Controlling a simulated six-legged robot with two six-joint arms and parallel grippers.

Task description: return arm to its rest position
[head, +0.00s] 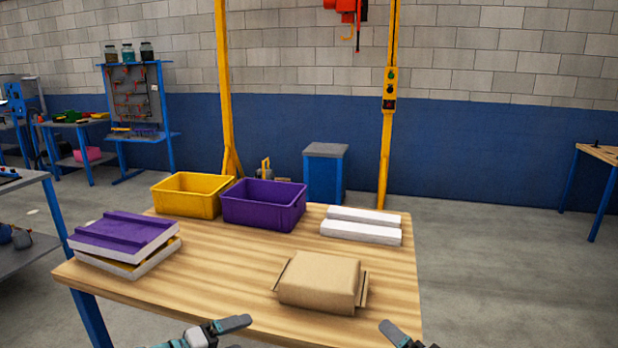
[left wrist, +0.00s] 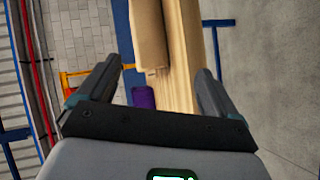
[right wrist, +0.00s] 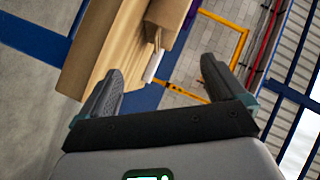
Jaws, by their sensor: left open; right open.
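My left gripper (head: 222,329) is low in the head view at the table's front edge. Its two fingers stand apart in the left wrist view (left wrist: 160,75), with nothing between them touching either one. My right gripper (head: 405,338) is at the bottom right of the head view, partly cut off by the frame. Its fingers also stand apart and empty in the right wrist view (right wrist: 162,72). A brown package (head: 318,282) lies on the wooden table (head: 220,272), beyond both grippers and apart from them.
A sandwich panel stack with a purple top (head: 125,233) lies at the table's left. A yellow bin (head: 185,202), a purple bin (head: 262,213) and two white bars (head: 360,231) stand along the back. A yellow post (head: 386,120) rises behind. Bare wood lies left of the package.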

